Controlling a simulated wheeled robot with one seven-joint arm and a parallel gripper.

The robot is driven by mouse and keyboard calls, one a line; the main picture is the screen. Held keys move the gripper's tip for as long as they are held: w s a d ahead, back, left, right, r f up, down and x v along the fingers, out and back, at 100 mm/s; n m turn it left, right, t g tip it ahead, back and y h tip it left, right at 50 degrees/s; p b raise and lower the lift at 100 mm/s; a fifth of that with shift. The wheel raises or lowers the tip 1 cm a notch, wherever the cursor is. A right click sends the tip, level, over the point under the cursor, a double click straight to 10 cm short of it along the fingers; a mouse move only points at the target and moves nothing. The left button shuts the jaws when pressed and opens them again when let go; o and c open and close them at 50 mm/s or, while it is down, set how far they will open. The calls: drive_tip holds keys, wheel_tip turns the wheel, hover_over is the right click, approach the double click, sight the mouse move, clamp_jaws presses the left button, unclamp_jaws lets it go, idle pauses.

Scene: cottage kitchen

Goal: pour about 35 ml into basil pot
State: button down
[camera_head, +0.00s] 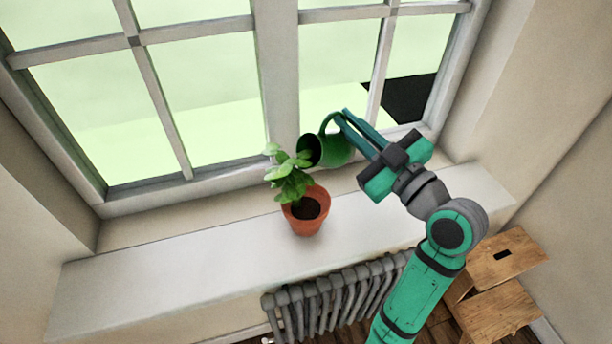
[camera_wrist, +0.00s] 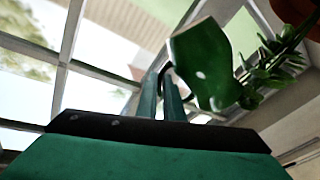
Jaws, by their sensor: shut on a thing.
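The basil pot (camera_head: 306,219) is terracotta with dark soil and a leafy green plant (camera_head: 288,178). It stands upright on the window sill. My gripper (camera_head: 346,120) is shut on the handle of a green watering can (camera_head: 338,151). The can is held to the right of the plant, tilted with its dark opening toward the leaves. I cannot tell whether water is flowing. In the wrist view the green can (camera_wrist: 201,68) shows beyond the fingers, with the basil leaves (camera_wrist: 272,65) to its right and part of the pot (camera_wrist: 294,10) at the top right corner.
The white sill (camera_head: 180,270) is clear to the left of the pot and to its right. The paned window (camera_head: 275,80) stands close behind the plant and can. A grey radiator (camera_head: 325,300) is below the sill, and a wooden step stool (camera_head: 495,290) stands at the lower right.

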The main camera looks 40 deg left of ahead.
drive_tip(key=shift+r, duration=0.15)
drive_tip(key=shift+w, duration=0.15)
drive_tip(key=shift+w+r+n, duration=0.1)
drive_tip(key=shift+w+n, duration=0.2)
drive_tip(key=shift+w, duration=0.5)
drive_tip(key=shift+w, duration=0.1)
drive_tip(key=shift+r+n, duration=0.25)
drive_tip(key=shift+n, duration=0.05)
idle(1.1)
drive_tip(key=shift+f, duration=0.1)
wheel_tip(320, 180, down, 6)
drive_tip(key=w+m+h, duration=0.1)
drive_tip(key=w+m, duration=0.1)
drive_tip(key=m, duration=0.5)
drive_tip(key=shift+d+t, duration=0.3)
drive_tip(key=shift+d, duration=0.05)
